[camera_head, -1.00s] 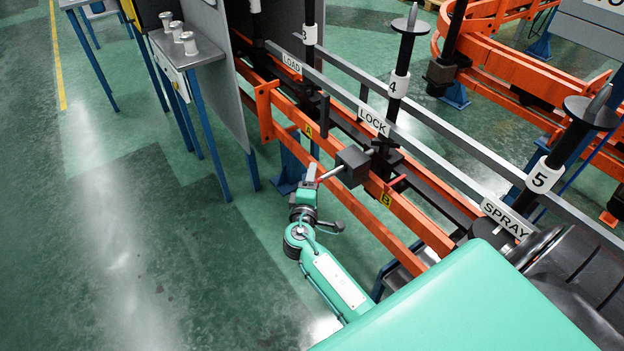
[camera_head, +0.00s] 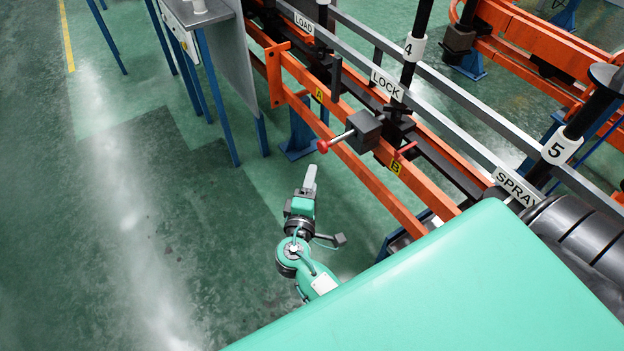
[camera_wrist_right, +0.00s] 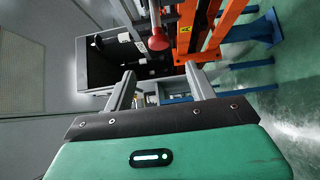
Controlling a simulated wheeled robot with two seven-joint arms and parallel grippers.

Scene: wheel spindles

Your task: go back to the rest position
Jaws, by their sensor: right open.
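My right gripper (camera_head: 310,178) is open and empty, low over the green floor beside the orange rail. In the right wrist view its two fingers (camera_wrist_right: 161,84) stand wide apart with nothing between them. A red-knobbed lever (camera_head: 324,147) sticks out from a dark block (camera_head: 365,130) on the rail; the gripper is below and to its left, apart from it. The red knob also shows beyond the fingers in the right wrist view (camera_wrist_right: 158,42). My left gripper is not in view.
The orange rail (camera_head: 345,150) with tags A and B runs diagonally beside my right arm. Signs LOAD, LOCK (camera_head: 387,84) and SPRAY (camera_head: 516,187) mark a grey bar. A grey table (camera_head: 205,12) stands at upper left. The floor (camera_head: 130,230) at left is clear.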

